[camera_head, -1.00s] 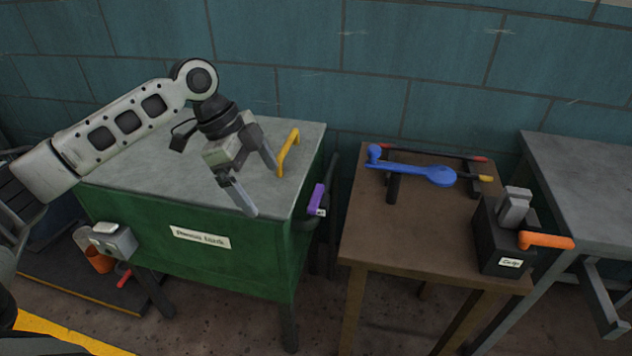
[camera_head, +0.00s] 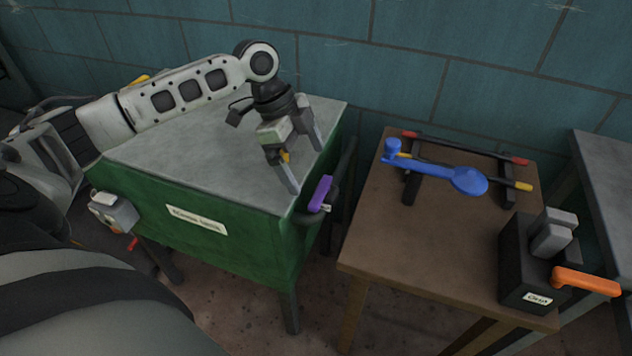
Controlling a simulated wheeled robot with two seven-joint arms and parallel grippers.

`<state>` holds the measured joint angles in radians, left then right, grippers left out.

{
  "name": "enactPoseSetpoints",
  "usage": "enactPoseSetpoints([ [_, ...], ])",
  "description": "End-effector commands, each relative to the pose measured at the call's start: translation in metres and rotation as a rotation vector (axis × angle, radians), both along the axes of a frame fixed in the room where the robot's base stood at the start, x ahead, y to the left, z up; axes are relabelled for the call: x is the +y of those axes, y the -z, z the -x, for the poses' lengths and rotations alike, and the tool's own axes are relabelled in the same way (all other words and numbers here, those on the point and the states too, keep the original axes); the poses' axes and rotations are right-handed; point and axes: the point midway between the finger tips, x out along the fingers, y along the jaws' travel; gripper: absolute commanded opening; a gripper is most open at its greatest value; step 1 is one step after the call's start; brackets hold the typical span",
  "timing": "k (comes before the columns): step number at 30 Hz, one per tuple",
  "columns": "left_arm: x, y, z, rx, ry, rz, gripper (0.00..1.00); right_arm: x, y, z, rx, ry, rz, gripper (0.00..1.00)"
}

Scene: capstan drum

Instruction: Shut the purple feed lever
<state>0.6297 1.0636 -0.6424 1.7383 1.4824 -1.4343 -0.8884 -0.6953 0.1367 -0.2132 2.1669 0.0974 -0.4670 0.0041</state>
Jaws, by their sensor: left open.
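The purple feed lever (camera_head: 320,193) sticks out at the right side of the green cabinet (camera_head: 240,243), near its front right corner. It is tilted, with its upper end leaning to the right. My left gripper (camera_head: 306,172) is open and empty above the cabinet's grey top, near its right edge. Its fingers point down, and the nearer fingertip is just left of the lever in the picture. I cannot tell whether they touch. My right gripper is not in view.
A brown table (camera_head: 395,248) stands to the right, past a gap. It carries a blue crank-like tool (camera_head: 440,175) on a rack and a black box (camera_head: 525,262) with an orange handle (camera_head: 586,281). A grey switch box (camera_head: 113,211) is on the cabinet's left.

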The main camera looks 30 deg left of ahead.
Motion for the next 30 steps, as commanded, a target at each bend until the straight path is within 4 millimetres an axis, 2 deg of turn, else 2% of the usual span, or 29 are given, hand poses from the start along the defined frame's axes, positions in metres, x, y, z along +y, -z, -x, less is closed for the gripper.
enactPoseSetpoints([
  [1, -0.005, 0.012, 0.000, 0.003, 0.002, 0.002, 1.00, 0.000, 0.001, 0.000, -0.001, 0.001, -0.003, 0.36],
  [3, -0.010, 0.024, -0.002, 0.002, 0.001, 0.002, 1.00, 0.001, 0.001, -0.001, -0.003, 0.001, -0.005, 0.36],
  [9, -0.020, 0.048, -0.004, 0.002, 0.001, 0.001, 1.00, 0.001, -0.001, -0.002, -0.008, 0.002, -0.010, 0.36],
  [15, -0.023, 0.056, -0.005, -0.001, 0.000, 0.000, 1.00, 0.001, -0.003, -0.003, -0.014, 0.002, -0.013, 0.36],
  [22, -0.023, 0.056, -0.005, -0.001, 0.000, 0.000, 1.00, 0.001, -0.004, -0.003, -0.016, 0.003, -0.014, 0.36],
  [28, -0.023, 0.056, -0.005, 0.000, 0.000, 0.000, 0.44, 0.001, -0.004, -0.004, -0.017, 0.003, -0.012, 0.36],
  [30, -0.023, 0.056, -0.005, 0.000, 0.000, 0.000, 0.44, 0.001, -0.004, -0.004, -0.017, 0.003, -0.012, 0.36],
])
